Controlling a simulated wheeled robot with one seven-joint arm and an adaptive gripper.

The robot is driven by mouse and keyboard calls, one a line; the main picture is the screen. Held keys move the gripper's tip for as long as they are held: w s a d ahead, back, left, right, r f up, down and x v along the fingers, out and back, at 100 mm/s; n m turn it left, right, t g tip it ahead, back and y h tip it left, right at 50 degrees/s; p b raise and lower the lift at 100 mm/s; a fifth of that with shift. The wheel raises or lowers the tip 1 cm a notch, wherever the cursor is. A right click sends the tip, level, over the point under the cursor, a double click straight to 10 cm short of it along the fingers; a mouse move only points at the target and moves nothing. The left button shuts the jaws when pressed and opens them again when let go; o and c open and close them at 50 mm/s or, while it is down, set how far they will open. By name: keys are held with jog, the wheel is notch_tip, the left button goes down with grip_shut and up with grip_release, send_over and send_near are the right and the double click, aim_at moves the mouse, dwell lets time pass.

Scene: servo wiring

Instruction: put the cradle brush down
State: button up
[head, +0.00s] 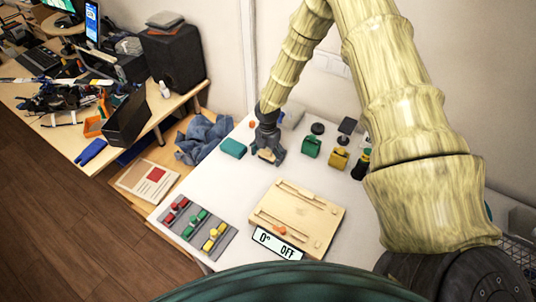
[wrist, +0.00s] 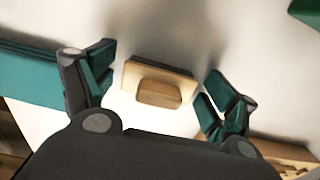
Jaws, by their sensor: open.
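The cradle brush, a small pale wooden block with a raised grip, stands on the white table and shows between my fingers in the wrist view (wrist: 160,84). In the head view my gripper (head: 267,157) is low over the table and mostly hides the brush. My gripper also shows in the wrist view (wrist: 160,100), its teal-padded fingers spread on either side of the brush. I see a gap between each finger and the brush. The wooden cradle board (head: 318,205) lies on the table in front of my gripper.
A teal block (head: 233,148) is just left of my gripper. Green (head: 311,147) and yellow (head: 339,159) items stand to the right. A grey rack (head: 187,232) with coloured parts and a "0° OFF" display (head: 277,244) are nearer. Blue cloth (head: 205,137) lies beyond the table's left edge.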

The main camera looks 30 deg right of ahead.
aim_at(268, 150)
jog(key=shift+r, duration=0.15)
jog(key=shift+r+b, duration=1.55)
jog(key=shift+r, duration=4.45)
